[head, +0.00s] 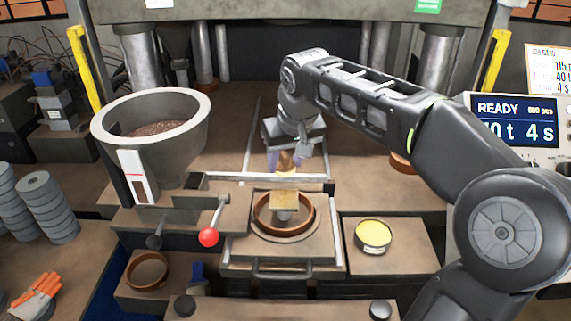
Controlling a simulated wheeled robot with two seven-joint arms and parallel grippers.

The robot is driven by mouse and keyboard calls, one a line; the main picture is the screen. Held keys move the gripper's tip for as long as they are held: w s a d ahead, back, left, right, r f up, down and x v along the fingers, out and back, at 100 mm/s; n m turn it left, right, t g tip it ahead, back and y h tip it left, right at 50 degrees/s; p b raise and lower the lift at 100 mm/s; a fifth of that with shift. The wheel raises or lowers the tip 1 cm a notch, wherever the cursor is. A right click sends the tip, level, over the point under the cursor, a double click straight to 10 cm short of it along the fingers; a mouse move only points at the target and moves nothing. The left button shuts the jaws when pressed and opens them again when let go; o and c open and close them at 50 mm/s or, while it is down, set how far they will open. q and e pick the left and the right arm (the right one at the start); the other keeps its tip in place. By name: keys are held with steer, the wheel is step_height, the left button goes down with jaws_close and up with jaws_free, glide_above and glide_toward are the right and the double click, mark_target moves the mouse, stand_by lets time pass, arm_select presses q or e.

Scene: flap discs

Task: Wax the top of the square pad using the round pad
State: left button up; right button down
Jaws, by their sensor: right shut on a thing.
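The square pad (285,201) is a flat tan block on a short grey post. It stands inside a brown ring (261,218) on the metal slide plate in the middle. My right gripper (287,160) comes in from the right and is shut on the round pad (286,173), a brown knob with a pale underside. The round pad is just behind and above the square pad in the picture; I cannot tell whether they touch. A round tin with a yellow top (373,232) stands on the block to the right. My left gripper is out of view.
A large grey hopper (190,117) with brown grains stands at the left. Stacked grey discs (45,205) and an orange glove (38,294) lie at far left. Press columns rise behind.

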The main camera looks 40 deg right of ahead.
mark_target(284, 152)
steer(key=shift+r, duration=0.5)
steer(key=shift+r, duration=1.5)
step_height(284, 152, down, 5)
steer(key=b, duration=0.4)
steer(key=shift+r+b, duration=0.1)
steer(key=shift+b, duration=0.3)
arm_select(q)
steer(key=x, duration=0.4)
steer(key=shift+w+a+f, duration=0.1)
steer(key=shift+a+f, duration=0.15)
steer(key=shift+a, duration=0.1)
arm_select(e)
steer(key=shift+r, duration=0.15)
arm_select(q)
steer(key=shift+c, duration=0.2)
